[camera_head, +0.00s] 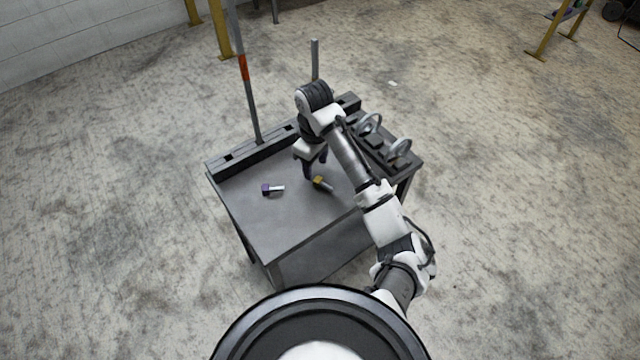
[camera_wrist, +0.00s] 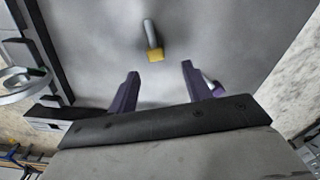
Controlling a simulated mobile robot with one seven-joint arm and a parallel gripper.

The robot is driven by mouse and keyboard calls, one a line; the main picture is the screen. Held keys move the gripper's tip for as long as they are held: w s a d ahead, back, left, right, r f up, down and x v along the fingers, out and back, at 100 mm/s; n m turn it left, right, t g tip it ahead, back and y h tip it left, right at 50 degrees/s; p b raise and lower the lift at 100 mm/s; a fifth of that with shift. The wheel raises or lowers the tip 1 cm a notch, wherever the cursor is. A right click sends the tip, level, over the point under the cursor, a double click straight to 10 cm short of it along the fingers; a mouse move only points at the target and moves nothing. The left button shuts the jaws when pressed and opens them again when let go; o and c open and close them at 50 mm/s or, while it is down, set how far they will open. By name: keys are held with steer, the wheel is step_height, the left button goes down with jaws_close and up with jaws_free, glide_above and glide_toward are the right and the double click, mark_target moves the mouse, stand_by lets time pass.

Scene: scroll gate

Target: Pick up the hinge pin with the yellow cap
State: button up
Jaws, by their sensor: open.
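The hinge pin with the yellow cap (camera_head: 321,182) lies on the grey table (camera_head: 290,225), with its grey shaft pointing to the lower right. In the wrist view this pin (camera_wrist: 153,45) lies ahead of my fingertips, with its yellow cap towards me. A second pin with a purple cap (camera_head: 270,189) lies on the table to its left. In the wrist view a bit of purple shows beside my right finger. My gripper (camera_head: 315,175) is open and empty, just above and behind the yellow-capped pin. Its two fingers (camera_wrist: 160,72) are spread and do not touch the pin.
A dark rail with a tall grey post (camera_head: 246,90) bearing an orange band runs along the table's back left edge. A shorter post (camera_head: 314,60) stands at the back corner. The table's front is clear.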

mark_target(318, 179)
steer(key=shift+w+d+f+b, duration=0.15)
steer(key=shift+f+b, duration=0.3)
steer(key=shift+f, duration=1.1)
steer(key=shift+w+d+f+b, duration=0.15)
steer(key=shift+f+b, duration=0.3)
steer(key=shift+f, duration=1.1)
steer(key=shift+s, duration=0.1)
jaws_close()
steer(key=shift+r, duration=0.15)
